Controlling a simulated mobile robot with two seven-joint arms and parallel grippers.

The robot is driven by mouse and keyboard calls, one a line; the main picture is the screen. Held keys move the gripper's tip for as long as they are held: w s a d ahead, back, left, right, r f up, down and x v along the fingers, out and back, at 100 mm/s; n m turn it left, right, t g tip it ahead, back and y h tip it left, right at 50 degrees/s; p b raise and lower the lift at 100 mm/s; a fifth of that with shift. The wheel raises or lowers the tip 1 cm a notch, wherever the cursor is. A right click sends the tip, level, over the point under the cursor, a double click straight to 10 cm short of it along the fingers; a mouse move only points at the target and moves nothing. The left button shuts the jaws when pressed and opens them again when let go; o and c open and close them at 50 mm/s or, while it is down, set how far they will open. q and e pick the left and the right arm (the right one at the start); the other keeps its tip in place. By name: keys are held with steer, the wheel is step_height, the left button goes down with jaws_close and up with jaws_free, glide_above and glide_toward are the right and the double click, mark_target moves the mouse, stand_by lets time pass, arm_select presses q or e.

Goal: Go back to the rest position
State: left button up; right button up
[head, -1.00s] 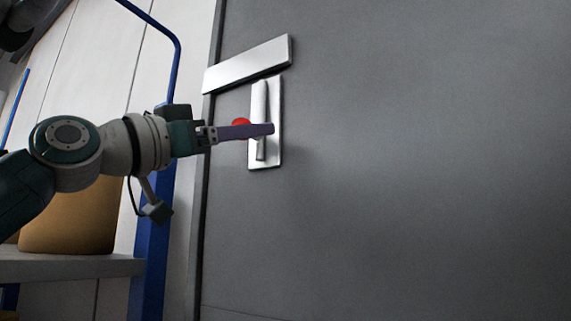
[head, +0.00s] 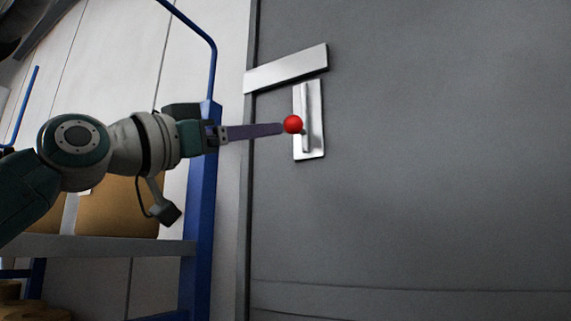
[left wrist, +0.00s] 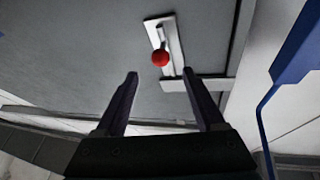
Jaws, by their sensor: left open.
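My left gripper (head: 281,130) reaches in from the left in the head view, its purple fingers pointing at the door handle. In the left wrist view the two fingers (left wrist: 162,74) are spread apart with nothing between them. A red ball-shaped knob (head: 293,124) is on the handle plate of the grey door; it also shows in the left wrist view (left wrist: 160,58), beyond the fingertips. The silver handle plate (head: 314,145) is fixed to the door. In the head view the fingertips overlap or come close to the knob; in the wrist view they are apart from it. My right gripper is not in view.
The grey door (head: 430,180) fills the right side and looks closed. A silver bar (head: 287,69) sits above the handle. A blue-framed rack (head: 203,200) with a grey shelf (head: 110,245) and brown boxes (head: 118,212) stands at the left, close to my left arm.

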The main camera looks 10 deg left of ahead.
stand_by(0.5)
arm_select(q)
steer(key=s+d+f+n+g+y+p, duration=0.1)
steer(key=s+d+f+g+y+p, duration=0.15)
steer(key=f, duration=1.05)
steer(key=s+d+f+n+g+y+p, duration=0.1)
steer(key=s+f+g+y+p, duration=0.2)
steer(key=f, duration=0.9)
steer(key=s+a+f+n+g+y, duration=0.1)
steer(key=s+a+f+g+y, duration=0.1)
steer(key=s+f, duration=0.3)
steer(key=s+a+f+n+g+y+p, duration=0.1)
steer(key=s+a+f+g, duration=0.3)
steer(key=s, duration=0.9)
steer(key=s+a+f+n+g+y+p, duration=0.1)
steer(key=s+a+f+n+g+y, duration=0.2)
steer(key=s+f, duration=0.3)
steer(key=s+y, duration=0.1)
steer(key=s, duration=0.2)
steer(key=shift+s+f, duration=0.2)
steer(key=shift+f, duration=0.2)
steer(key=shift+d, duration=0.1)
